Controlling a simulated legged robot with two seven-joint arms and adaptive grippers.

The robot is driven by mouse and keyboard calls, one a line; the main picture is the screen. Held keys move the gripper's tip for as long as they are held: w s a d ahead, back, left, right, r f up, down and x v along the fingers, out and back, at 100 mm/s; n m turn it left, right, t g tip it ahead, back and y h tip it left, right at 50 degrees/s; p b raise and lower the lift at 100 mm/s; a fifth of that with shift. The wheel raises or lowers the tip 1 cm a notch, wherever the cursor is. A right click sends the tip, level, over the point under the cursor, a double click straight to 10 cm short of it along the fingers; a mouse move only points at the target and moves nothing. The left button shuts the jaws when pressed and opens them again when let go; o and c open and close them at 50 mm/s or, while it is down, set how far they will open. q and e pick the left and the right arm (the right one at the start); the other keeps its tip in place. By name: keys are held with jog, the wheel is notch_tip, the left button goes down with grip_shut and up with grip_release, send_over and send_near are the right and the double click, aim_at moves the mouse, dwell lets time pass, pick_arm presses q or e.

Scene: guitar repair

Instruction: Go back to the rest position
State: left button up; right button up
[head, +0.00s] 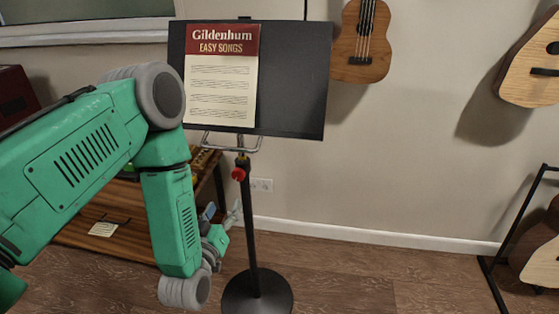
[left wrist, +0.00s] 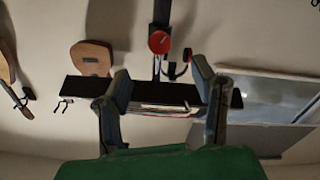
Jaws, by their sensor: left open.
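My left arm comes in from the left in the head view and bends down beside the music stand. My left gripper (head: 222,213) is low, just left of the stand's pole, and partly hidden by my own wrist. In the left wrist view, my left gripper (left wrist: 161,80) has its two fingers spread apart, with nothing seen held between them. The black music stand (head: 292,90) is upright and holds a "Gildenhum Easy Songs" sheet (head: 222,80). My right gripper is in neither view.
A wooden table or shelf (head: 75,235) stands behind my left arm, with a small paper (head: 103,229) on it. The stand's red knob (head: 238,174) sits on its pole. Guitars hang on the wall (head: 362,45), and another rests in a rack at right.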

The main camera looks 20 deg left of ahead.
pick_arm(q)
jog(key=s+d+f+m+g+h, duration=0.2)
jog(key=s+d+f+g, duration=0.15)
jog(key=s+f, duration=0.2)
jog(key=s+d+f+m+g+h, duration=0.25)
jog(key=s+f+g, duration=0.2)
jog(key=f, duration=0.25)
jog(key=s+f+m+g, duration=0.2)
jog(key=s+g, duration=0.6)
jog(key=s, duration=0.9)
jog(key=shift+f+g, duration=0.4)
jog(key=shift+f, duration=0.1)
jog(key=shift+d+y, duration=0.1)
jog(key=shift+y, duration=0.15)
